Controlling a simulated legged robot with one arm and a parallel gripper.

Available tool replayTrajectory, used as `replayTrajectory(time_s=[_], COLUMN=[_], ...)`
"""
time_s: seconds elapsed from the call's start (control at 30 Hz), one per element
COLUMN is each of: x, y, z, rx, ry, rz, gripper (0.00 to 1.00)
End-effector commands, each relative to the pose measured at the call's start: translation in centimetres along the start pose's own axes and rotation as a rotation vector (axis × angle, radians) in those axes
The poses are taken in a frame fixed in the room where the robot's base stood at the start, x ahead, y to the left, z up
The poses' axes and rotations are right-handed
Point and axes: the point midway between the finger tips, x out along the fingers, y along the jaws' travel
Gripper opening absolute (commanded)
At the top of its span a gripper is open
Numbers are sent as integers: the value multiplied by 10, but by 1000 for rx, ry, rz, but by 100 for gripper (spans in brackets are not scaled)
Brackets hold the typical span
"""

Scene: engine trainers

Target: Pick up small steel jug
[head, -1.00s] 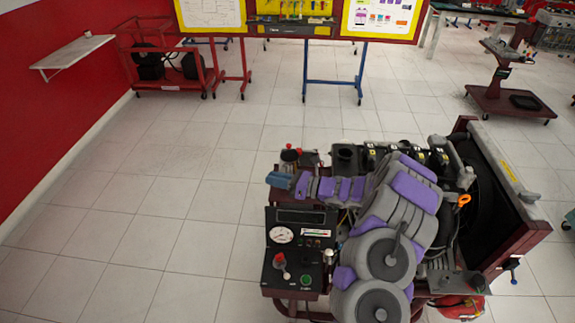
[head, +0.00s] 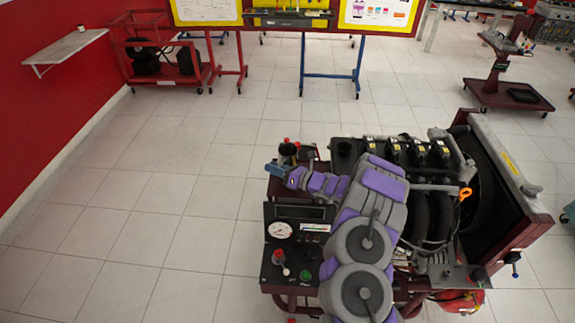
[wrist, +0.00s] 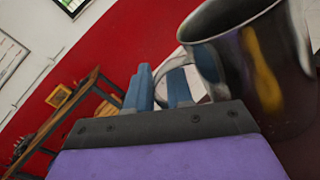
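The steel jug (wrist: 266,72) fills the upper right of the wrist view, shiny and dark, with coloured reflections on its side. Its curved handle (wrist: 160,73) faces my gripper (wrist: 160,92). The two blue fingers stand a little apart, with the outer part of the handle showing between them. The right finger overlaps the handle loop. Contact with the handle is not clear. The jug's lower part is cut off or hidden behind the palm. In the head view my gripper (head: 272,169) is left of the engine trainer's top. I cannot make out the jug there for certain.
The engine trainer (head: 490,200) with its gauge panel (head: 280,257) stands close in front. A wall shelf (head: 70,50) is at the far left, beside a red wheeled frame (head: 203,72). A display board (head: 290,22) stands behind. Tiled floor (head: 150,215) is clear at left.

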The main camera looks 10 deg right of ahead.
Motion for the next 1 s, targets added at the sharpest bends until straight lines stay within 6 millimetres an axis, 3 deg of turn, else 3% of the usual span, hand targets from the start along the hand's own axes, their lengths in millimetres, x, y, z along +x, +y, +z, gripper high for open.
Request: replayTrajectory(time_s=[0.3,0.53,1.0], x=[6,6,6], y=[0,0,0], z=[1,0,0], rx=[-1,-1,1], ry=[-1,0,1], rz=[0,-1,-1], gripper=[21,0,0])
